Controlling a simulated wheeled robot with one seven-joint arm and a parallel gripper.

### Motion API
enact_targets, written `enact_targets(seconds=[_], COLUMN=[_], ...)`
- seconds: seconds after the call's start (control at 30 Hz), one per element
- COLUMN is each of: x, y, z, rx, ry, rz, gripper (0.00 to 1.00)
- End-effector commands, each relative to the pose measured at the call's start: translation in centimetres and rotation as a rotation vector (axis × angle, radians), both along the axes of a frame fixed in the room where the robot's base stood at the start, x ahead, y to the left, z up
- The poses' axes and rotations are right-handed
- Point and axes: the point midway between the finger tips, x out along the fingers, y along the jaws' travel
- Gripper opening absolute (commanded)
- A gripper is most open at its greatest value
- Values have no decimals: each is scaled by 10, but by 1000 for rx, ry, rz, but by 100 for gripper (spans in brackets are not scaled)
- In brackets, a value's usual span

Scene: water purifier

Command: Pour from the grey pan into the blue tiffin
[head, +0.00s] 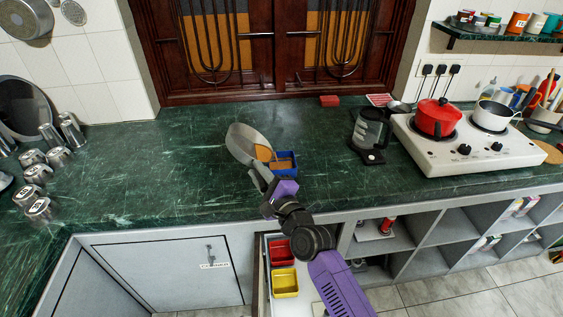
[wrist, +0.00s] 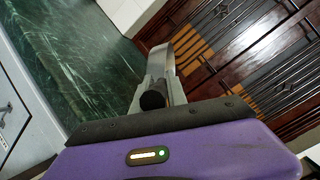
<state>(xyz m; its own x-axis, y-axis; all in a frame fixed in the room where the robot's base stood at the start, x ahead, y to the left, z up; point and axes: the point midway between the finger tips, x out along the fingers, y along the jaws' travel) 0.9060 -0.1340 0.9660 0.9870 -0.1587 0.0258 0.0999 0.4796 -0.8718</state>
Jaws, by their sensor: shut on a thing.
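The grey pan (head: 241,141) is tilted steeply on its side above the counter, its rim beside the blue tiffin (head: 292,170). Brown contents (head: 264,154) show at the pan's lower right edge, next to the tiffin. Brown also shows inside the tiffin, which sits on the green counter. My gripper (head: 268,187) is shut on the pan's handle, just in front of the pan. In the wrist view, my gripper (wrist: 153,92) holds the dark handle end, and the pan (wrist: 180,50) shows edge-on beyond it. The tiffin is hidden there.
A coffee machine (head: 370,132) and a white stove (head: 465,150) with a red pot (head: 437,117) stand to the right. Metal cups (head: 40,208) stand at the far left. An open drawer below holds a red box (head: 281,250) and a yellow box (head: 285,283).

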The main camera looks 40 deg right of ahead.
Motion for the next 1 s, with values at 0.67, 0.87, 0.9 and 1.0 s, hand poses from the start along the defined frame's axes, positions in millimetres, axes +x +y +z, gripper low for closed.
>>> enact_targets(seconds=[0.67, 0.87, 0.9, 1.0], x=[-3, -5, -5, -5], y=[-6, -8, -8, -9], z=[5, 6, 7, 7], rx=[63, 82, 85, 96], ry=[-43, -53, -56, -61], rz=[0, 0, -1, -1], gripper=[0, 0, 0, 0])
